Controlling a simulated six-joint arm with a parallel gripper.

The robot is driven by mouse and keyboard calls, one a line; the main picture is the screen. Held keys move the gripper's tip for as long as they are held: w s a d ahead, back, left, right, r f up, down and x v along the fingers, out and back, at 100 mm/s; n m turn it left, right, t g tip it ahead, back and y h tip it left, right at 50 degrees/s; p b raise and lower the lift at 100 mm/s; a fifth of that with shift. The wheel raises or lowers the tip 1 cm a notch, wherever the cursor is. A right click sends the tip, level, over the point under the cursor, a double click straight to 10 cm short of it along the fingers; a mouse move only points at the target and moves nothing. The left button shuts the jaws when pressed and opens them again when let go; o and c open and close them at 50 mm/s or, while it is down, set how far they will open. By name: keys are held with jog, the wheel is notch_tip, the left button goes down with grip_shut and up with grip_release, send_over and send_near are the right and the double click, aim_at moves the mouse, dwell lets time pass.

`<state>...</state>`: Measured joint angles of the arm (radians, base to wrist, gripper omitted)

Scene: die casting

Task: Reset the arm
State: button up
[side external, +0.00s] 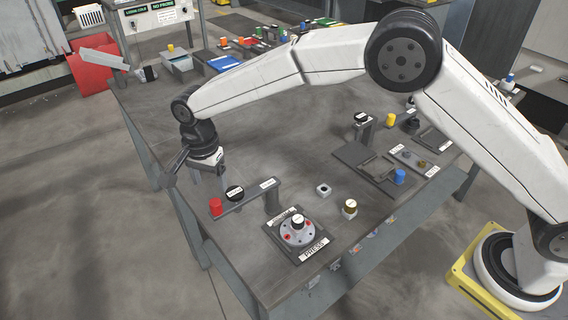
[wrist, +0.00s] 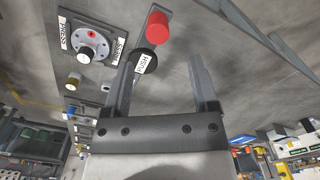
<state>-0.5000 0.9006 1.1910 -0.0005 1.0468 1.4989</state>
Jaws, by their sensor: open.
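My gripper (side external: 192,180) is open and empty, held above the left edge of the grey table near a small stand with a red cylinder (side external: 215,206) and a black round knob (side external: 235,193). In the wrist view my two gripper fingers (wrist: 160,85) are spread apart. The red cylinder (wrist: 157,33) and the black labelled knob (wrist: 146,62) show beyond and between the fingertips; I cannot tell the exact gap to them.
The press fixture (side external: 297,232) with a round flange stands at the table's front. A dark plate fixture (side external: 370,165) and blue cylinder (side external: 399,176) are right. The table's middle (side external: 270,130) is clear.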

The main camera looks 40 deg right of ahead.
jog(key=shift+r, duration=0.25)
jog(key=shift+d+r, duration=0.1)
jog(key=shift+d, duration=0.3)
jog(key=s+d+r+n+t, duration=0.1)
jog(key=s+d+n, duration=0.3)
jog(key=s+d, duration=0.5)
jog(key=s+d+r+n+t, duration=0.15)
jog(key=s+d+n, duration=0.25)
jog(key=d, duration=0.9)
jog(key=s+d+f+n, duration=0.1)
jog(key=s+d+n, duration=0.2)
jog(key=s, duration=0.6)
jog(key=shift+s+d, duration=0.35)
jog(key=shift+d, duration=0.6)
